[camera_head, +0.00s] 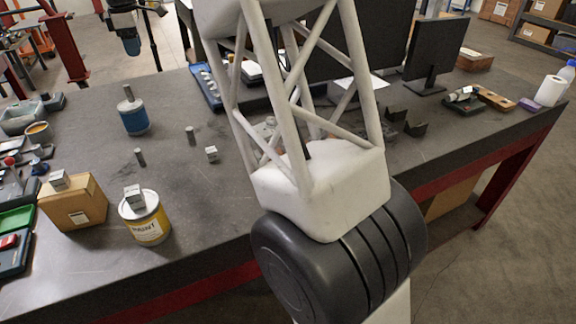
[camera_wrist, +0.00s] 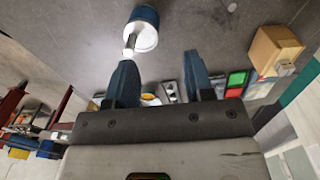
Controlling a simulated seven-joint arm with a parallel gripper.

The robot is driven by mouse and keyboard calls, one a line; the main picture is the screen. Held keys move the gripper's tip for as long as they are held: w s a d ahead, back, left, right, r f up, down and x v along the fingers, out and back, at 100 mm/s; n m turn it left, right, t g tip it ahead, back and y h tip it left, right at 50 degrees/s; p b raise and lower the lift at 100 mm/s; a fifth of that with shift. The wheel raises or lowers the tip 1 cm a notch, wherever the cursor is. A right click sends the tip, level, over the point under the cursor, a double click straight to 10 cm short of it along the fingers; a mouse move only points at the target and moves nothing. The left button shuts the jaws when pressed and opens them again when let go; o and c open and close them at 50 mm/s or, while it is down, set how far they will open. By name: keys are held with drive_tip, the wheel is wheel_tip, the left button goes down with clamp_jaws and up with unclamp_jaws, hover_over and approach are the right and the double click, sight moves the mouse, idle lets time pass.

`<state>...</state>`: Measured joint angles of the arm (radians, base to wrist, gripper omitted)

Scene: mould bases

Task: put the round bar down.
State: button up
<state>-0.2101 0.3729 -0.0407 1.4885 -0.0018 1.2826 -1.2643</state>
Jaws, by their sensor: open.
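A grey round bar (camera_head: 128,92) stands upright on top of a blue can (camera_head: 134,119) at the table's left. In the wrist view the bar (camera_wrist: 130,44) and the blue can (camera_wrist: 145,26) show just beyond the fingertips, toward the left finger. My gripper (camera_head: 132,48) is at the top of the head view, above and behind the can, apart from the bar. In the wrist view my gripper (camera_wrist: 158,60) has its two blue fingers spread with nothing between them.
Two smaller upright bars (camera_head: 190,135) (camera_head: 140,157) and a small metal block (camera_head: 211,154) stand nearby. A cardboard box (camera_head: 75,208) and a yellow-labelled can (camera_head: 150,228), each with a block on top, are at the front left. Bare table lies around the blue can.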

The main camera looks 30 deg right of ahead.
drive_tip(key=s+d+r+m+t, duration=0.1)
drive_tip(key=s+d+m, duration=0.4)
drive_tip(key=s, duration=1)
drive_tip(key=s+d+r+m, duration=0.1)
drive_tip(key=s+d+m, duration=0.2)
drive_tip(key=s+d, duration=0.8)
drive_tip(key=s+d+f+m, duration=0.1)
drive_tip(key=s+f+m, duration=0.2)
drive_tip(key=s, duration=0.8)
drive_tip(key=s+d+f+m, duration=0.1)
drive_tip(key=s+f+m, duration=0.2)
drive_tip(key=s+f, duration=0.3)
drive_tip(key=s+d+f+m+t, duration=0.1)
drive_tip(key=s+f+m, duration=0.2)
drive_tip(key=s, duration=1.2)
drive_tip(key=shift+s+f, duration=0.4)
drive_tip(key=shift+f, duration=0.55)
drive_tip(key=shift+o, duration=0.2)
drive_tip(key=shift+w+d, duration=0.1)
